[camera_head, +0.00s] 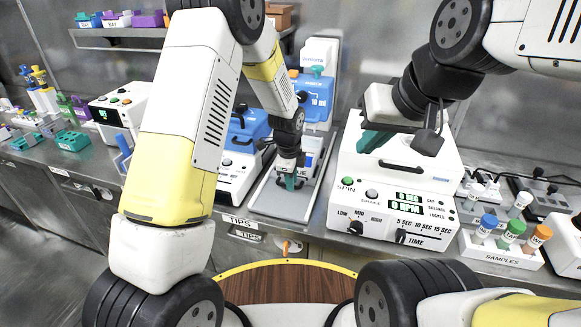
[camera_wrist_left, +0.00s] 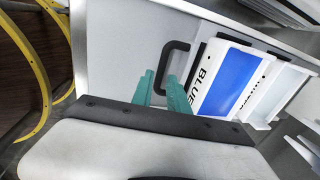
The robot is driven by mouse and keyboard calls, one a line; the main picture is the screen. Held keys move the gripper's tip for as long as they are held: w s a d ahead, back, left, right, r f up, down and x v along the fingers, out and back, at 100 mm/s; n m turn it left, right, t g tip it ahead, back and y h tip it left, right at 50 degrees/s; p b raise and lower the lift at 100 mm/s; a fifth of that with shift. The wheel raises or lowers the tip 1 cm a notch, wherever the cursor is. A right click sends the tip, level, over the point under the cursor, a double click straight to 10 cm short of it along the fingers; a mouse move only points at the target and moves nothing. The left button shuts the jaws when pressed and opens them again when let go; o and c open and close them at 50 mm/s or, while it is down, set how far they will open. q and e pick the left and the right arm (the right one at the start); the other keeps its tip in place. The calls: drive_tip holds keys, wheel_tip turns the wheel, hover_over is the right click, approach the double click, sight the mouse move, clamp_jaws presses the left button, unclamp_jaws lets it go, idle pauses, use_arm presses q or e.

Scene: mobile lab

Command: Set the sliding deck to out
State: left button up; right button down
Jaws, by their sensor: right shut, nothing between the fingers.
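The sliding deck (camera_head: 263,196) is a pale tray at the foot of the pipetting machine, in the middle of the head view. It carries a white and blue box marked BLUE (camera_wrist_left: 226,82). In the left wrist view its black bar handle (camera_wrist_left: 170,52) stands at the tray's near end. My left gripper (camera_head: 290,183) points down at the deck. Its teal fingers (camera_wrist_left: 161,80) are on either side of the handle's lower part; whether they touch it is unclear. My right gripper (camera_head: 372,140) is shut and empty above the white centrifuge.
The white centrifuge (camera_head: 352,190) stands right of the deck. A blue-lidded machine (camera_head: 247,130) stands to the left. A sample rack (camera_head: 500,252) is at the far right. A round wooden top with a yellow rim (camera_head: 285,278) lies in front of the bench.

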use_arm(q)
drive_tip(key=shift+f, duration=0.25)
drive_tip(key=shift+c, duration=0.4)
clamp_jaws()
drive_tip(key=shift+r, duration=0.1)
idle(0.8)
